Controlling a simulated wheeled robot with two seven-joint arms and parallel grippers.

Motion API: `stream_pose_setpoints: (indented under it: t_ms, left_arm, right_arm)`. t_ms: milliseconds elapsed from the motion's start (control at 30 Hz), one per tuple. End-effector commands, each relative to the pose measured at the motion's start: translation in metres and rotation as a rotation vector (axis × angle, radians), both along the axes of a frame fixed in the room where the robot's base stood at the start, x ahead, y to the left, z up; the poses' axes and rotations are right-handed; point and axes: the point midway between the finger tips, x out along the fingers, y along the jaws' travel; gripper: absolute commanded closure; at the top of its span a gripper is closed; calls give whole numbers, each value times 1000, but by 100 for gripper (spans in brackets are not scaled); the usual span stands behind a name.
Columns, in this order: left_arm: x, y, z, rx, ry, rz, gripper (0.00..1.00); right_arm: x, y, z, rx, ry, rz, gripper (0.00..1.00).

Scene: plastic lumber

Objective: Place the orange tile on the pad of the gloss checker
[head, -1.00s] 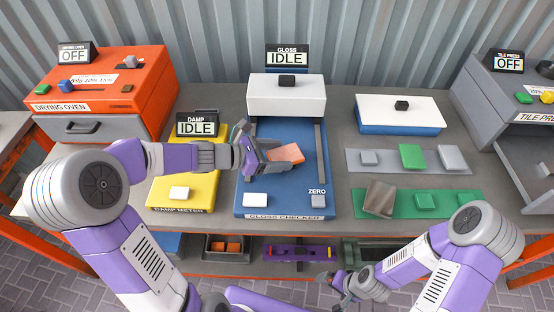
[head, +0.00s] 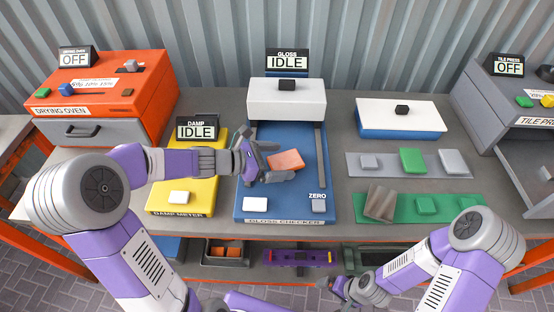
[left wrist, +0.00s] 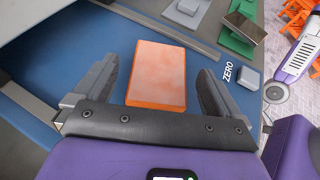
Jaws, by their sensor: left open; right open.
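The orange tile (head: 286,160) lies on the blue bed of the gloss checker (head: 262,206), below its white head. In the left wrist view the tile (left wrist: 158,76) sits between my two left fingers, with a gap on each side. My left gripper (head: 268,162) is open around the tile and not touching it as far as I can see. It also shows in the left wrist view (left wrist: 160,92). I cannot make out a separate pad outline under the tile. The checker's display (head: 287,61) reads IDLE. My right gripper (head: 345,290) is open and empty, low in front of the bench.
The yellow damp meter (head: 186,189) stands left of the checker. The ZERO button (head: 318,206) and a white button (head: 255,204) are at the checker's front. Green and grey strips with sample tiles (head: 413,160) lie to the right. The orange drying oven (head: 105,85) is back left.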

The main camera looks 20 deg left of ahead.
Motion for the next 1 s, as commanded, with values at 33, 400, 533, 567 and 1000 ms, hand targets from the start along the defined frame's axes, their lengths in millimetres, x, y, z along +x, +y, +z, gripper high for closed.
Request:
stream_pose_setpoints:
  t_ms: [33,400,533,567,1000]
  left_arm:
    - [-2,3,4,1,-2,2,2]
    - [-45,59,35,1,-2,6,2]
    - [-58,74,42,1,-1,4,2]
    - [-60,77,43,2,-1,3,2]
    - [-69,87,47,1,-1,0,2]
  right_arm:
    - [0,0,4,0,0,0,0]
    - [0,0,30,0,0,0,0]
    - [0,0,36,0,0,0,0]
    - [0,0,37,0,0,0,0]
    - [0,0,40,0,0,0,0]
